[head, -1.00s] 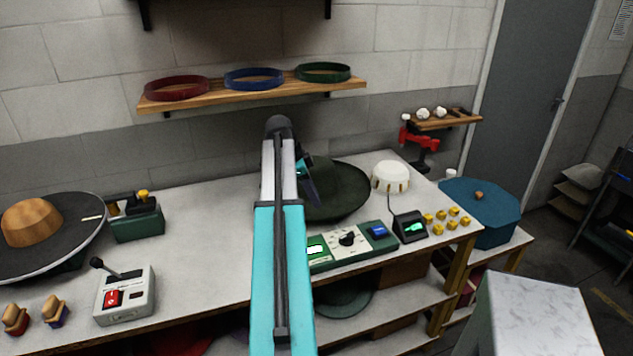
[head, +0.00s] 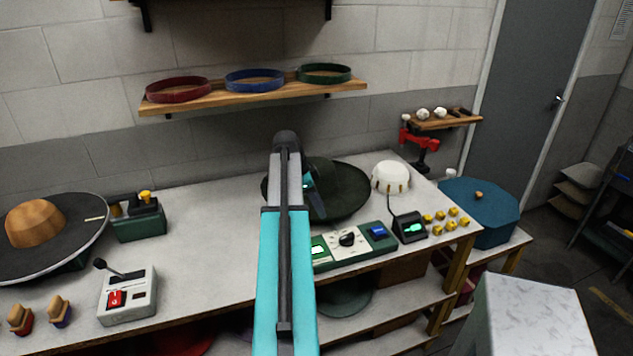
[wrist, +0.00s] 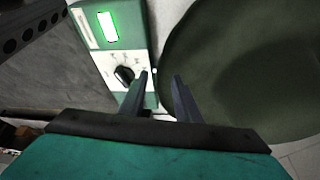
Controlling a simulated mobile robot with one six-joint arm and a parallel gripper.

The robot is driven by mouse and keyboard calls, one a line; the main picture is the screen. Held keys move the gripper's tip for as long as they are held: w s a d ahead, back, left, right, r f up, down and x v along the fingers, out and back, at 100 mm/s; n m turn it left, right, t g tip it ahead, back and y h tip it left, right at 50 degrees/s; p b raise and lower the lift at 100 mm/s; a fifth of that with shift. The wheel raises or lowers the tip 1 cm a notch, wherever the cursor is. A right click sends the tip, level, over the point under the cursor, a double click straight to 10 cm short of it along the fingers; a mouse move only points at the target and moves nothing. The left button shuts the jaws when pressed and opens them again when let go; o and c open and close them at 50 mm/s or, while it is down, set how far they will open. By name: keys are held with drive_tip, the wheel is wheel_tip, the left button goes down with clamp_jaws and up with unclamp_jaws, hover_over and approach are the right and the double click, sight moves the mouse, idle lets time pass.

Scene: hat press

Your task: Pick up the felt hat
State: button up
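The felt hat (head: 345,196) is dark green with a wide brim and lies on the workbench behind the control box. My arm hides its left part in the head view. In the wrist view its brim (wrist: 235,75) fills the right side, beyond my fingers. My gripper (wrist: 164,76) is open and empty, with a gap between its two dark fingers. The fingertips appear between the control box and the brim edge in the wrist view. I cannot tell their height above the bench.
The green-and-white control box (head: 347,240) stands in front of the hat. A white dome (head: 390,178) and a small dark device (head: 409,227) are to its right. A wooden shelf with bands (head: 255,92) hangs above. The bench (head: 205,235) has bare room left of my arm.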

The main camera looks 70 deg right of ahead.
drive_tip(key=shift+p+x, duration=0.3)
drive_tip(key=shift+x, duration=1)
clamp_jaws()
